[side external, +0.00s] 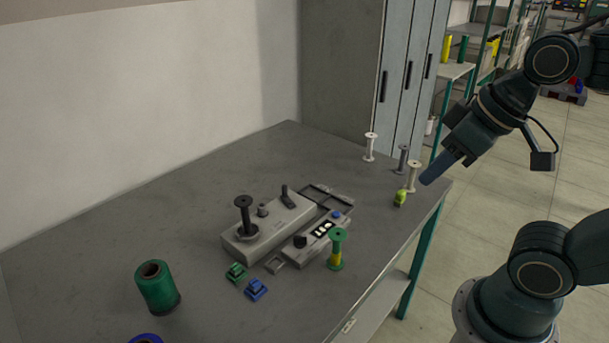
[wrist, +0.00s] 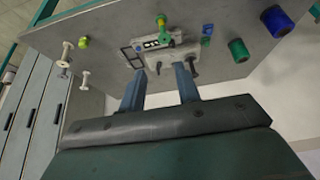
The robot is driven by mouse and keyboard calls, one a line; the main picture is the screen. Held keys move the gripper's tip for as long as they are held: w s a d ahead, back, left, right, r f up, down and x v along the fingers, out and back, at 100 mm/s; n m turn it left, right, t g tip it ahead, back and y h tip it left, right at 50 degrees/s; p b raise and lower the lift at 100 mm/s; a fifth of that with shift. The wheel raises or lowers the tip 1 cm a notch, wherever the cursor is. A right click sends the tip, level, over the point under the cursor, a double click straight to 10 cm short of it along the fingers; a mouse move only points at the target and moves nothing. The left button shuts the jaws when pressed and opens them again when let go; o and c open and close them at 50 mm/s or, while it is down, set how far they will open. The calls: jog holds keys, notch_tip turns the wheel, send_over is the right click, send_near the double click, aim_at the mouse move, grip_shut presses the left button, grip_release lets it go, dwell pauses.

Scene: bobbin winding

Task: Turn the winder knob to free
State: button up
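The pale winder (side external: 270,232) stands mid-table in the side view, with a black spindle (side external: 243,214), a small grey knob (side external: 262,210) and a dark lever (side external: 288,197) on top. In front of it is a control box (side external: 318,240) with a black knob (side external: 300,241), a small display and a blue button. Which knob is the winder knob I cannot tell, nor read its setting. My gripper (side external: 430,178) is in the air by the table's right edge, well away from the winder. In the wrist view its two fingers (wrist: 160,88) are apart, with nothing between them.
A green-yellow bobbin (side external: 337,252) stands close to the control box. Green (side external: 236,272) and blue (side external: 256,289) clips lie in front. A green spool (side external: 157,287) stands front left. Several bobbins (side external: 402,159) and a yellow-green item (side external: 400,198) are near my gripper. The left of the table is clear.

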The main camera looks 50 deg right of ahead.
jog(key=w, duration=0.1)
jog(key=n+g, duration=0.6)
jog(key=n, duration=0.3)
send_over(300, 236)
notch_tip(300, 236, down, 15)
jog(key=shift+r, duration=0.1)
notch_tip(300, 236, down, 14)
jog(key=shift+r, duration=0.1)
grip_shut()
